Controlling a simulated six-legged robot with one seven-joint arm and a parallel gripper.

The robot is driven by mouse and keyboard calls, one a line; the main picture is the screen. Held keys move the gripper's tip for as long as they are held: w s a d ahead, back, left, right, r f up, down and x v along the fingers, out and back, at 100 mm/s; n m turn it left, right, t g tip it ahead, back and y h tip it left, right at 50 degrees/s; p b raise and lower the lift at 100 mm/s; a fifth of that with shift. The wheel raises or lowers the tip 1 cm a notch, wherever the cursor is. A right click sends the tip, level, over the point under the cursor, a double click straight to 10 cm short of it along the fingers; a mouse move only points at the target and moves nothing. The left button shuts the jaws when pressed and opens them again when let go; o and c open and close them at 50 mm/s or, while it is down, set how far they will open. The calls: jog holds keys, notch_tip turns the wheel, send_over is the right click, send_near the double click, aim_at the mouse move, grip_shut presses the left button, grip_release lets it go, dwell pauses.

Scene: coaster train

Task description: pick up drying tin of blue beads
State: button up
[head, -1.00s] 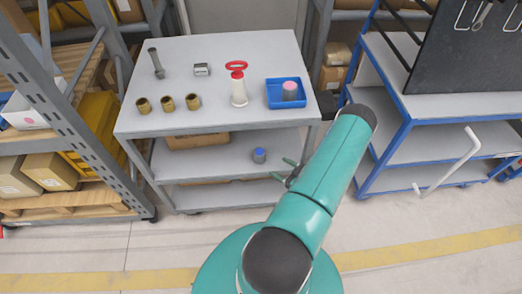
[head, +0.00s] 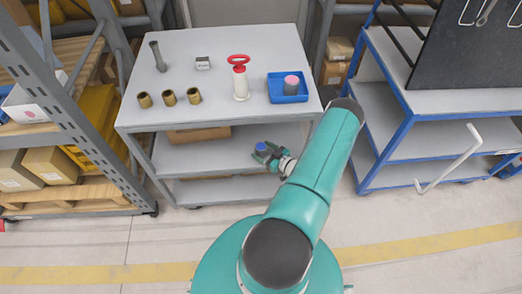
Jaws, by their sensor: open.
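A small grey tin with a blue top (head: 261,147) stands on the middle shelf of the grey cart, towards its right side. My gripper (head: 264,150) is at the tin, with its teal fingers open around or right beside it. The fingers and wrist hide part of the tin's lower body. I cannot tell whether a finger touches it.
The cart's top (head: 225,60) overhangs the shelf. A cardboard box (head: 198,134) lies further left below.

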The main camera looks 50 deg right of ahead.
aim_at(258, 147)
jog(key=w, duration=0.3)
jog(key=shift+w+d+f, duration=0.1)
jog(key=shift+w+f, duration=0.1)
jog(key=shift+f, duration=0.05)
jog(key=c, duration=1.1)
jog(key=shift+r, duration=0.1)
